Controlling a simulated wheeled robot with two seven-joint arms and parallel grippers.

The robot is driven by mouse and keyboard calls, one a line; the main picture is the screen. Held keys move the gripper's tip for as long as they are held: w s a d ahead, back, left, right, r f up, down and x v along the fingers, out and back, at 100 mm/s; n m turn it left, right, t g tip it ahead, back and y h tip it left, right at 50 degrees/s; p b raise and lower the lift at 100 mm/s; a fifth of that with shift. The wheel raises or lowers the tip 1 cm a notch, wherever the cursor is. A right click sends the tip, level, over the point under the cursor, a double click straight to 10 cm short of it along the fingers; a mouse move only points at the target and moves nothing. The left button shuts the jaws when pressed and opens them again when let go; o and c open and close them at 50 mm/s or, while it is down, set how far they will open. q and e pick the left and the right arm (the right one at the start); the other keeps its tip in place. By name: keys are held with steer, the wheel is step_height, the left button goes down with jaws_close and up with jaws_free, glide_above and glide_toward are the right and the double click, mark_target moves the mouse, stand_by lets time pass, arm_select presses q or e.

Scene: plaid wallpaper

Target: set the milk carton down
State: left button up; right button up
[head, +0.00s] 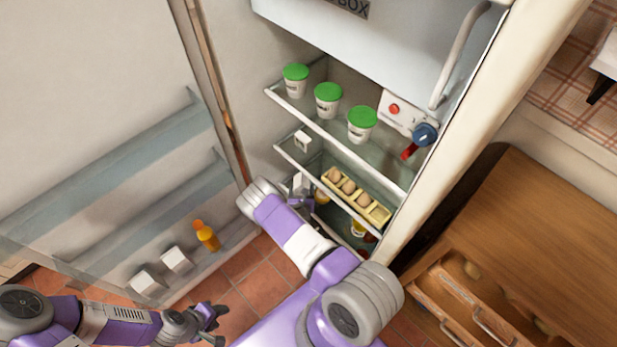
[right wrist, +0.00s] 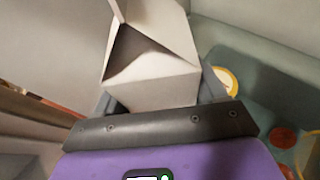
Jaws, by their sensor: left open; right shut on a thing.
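The milk carton (right wrist: 152,65) is white with a gabled top and fills the upper middle of the right wrist view. My right gripper (right wrist: 162,98) is shut on it, with a dark finger on each side. In the head view the right gripper (head: 302,199) reaches into the lower part of the open fridge, left of the egg tray. A small white patch of the carton (head: 299,183) shows there, partly hidden. Whether its base touches a shelf cannot be seen. My left gripper (head: 207,318) is open and empty, low over the floor.
Three green-lidded tubs (head: 328,100) stand on the upper shelf. An egg tray (head: 357,196) sits on a lower shelf. The open fridge door (head: 95,130) at left holds an orange bottle (head: 206,236) and two white boxes (head: 176,260). A wooden cabinet (head: 520,240) stands at right.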

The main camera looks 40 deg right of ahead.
steer(key=b+x, duration=0.1)
steer(key=x, duration=0.3)
steer(key=b+x, duration=0.2)
steer(key=x, duration=0.1)
steer(key=b+x, duration=0.2)
steer(key=x, duration=0.2)
steer(key=shift+w+d+r, duration=0.25)
steer(key=shift+w, duration=0.15)
steer(key=shift+r, duration=0.1)
steer(key=o, duration=1.4)
steer(key=shift+f, duration=0.2)
